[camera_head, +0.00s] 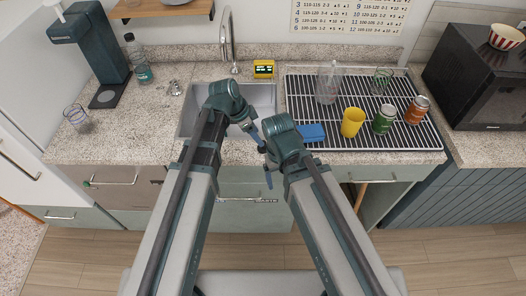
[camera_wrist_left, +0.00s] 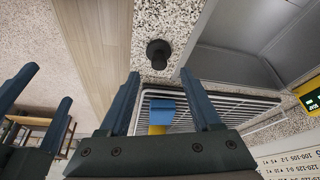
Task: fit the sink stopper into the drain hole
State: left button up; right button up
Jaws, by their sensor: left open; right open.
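The black sink stopper (camera_wrist_left: 158,52), a round disc with a knob, sits on the speckled counter strip between the sink and the front edge in the left wrist view. It is hidden behind my arms in the head view. My left gripper (camera_head: 253,132) is open and empty; in the wrist view its fingertips (camera_wrist_left: 158,76) stand apart, pointing at the stopper. My right gripper (camera_head: 266,166) is open and empty, close beside it; its fingers (camera_wrist_left: 36,92) show at the wrist view's left edge. The grey sink (camera_head: 262,97) is partly covered by my left arm. I cannot see the drain hole.
A drying rack (camera_head: 352,101) right of the sink holds a blue sponge (camera_head: 312,132), a yellow cup (camera_head: 352,121), cans and glasses. A faucet (camera_head: 228,40) rises behind the sink. A glass (camera_head: 76,117) stands left. The counter left of the sink is mostly clear.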

pick_arm(q)
jog(key=b+x, duration=0.4)
jog(key=shift+f, duration=0.4)
jog(key=shift+d+f+b, duration=0.2)
jog(key=shift+b, duration=0.25)
jog(key=shift+r, duration=0.1)
grip_shut()
